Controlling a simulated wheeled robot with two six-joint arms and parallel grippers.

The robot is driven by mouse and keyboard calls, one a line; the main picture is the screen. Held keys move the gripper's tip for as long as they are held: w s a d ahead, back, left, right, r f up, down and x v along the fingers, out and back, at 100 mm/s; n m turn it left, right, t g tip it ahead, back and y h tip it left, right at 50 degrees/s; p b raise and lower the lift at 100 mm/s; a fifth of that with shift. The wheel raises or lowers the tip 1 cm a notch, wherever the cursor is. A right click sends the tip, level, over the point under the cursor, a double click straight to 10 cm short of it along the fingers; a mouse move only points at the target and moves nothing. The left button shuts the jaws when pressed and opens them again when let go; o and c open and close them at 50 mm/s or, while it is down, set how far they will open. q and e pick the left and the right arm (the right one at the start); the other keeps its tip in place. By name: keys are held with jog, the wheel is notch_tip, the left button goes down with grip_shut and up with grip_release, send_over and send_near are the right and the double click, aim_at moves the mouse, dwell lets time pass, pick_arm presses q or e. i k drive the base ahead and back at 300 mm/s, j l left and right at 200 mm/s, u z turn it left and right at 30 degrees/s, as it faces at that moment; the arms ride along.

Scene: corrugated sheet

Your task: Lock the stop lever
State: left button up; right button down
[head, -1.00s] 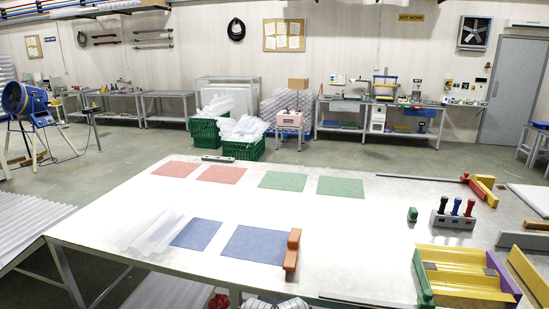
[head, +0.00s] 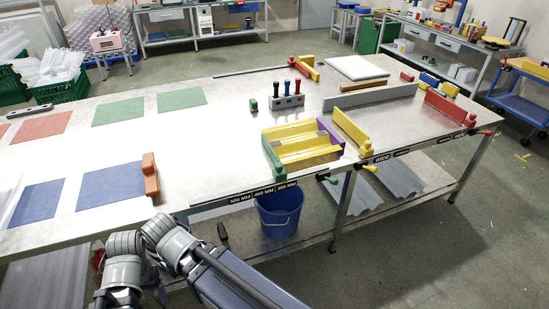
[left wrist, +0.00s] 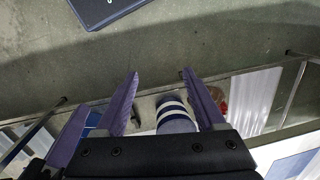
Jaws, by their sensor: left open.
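Clamp levers show along the table's front rail in the head view. A green lever (head: 326,178) sticks out near the yellow and green fixture. I cannot tell which is the stop lever, or whether any is locked. My left gripper (left wrist: 160,72) is open and empty in the left wrist view, over the floor, apart from the levers. In the head view my folded arm shows below the table's front edge; its fingers are not clear there.
An orange-brown block (head: 150,176) stands near the front edge. A tool holder (head: 287,100) stands farther back. A blue bucket (head: 280,213) sits on the lower shelf. A blue cart (head: 520,95) is at the right. The floor in front of the table's right side is clear.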

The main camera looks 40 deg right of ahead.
aim_at(334, 181)
jog(key=z, duration=1.7)
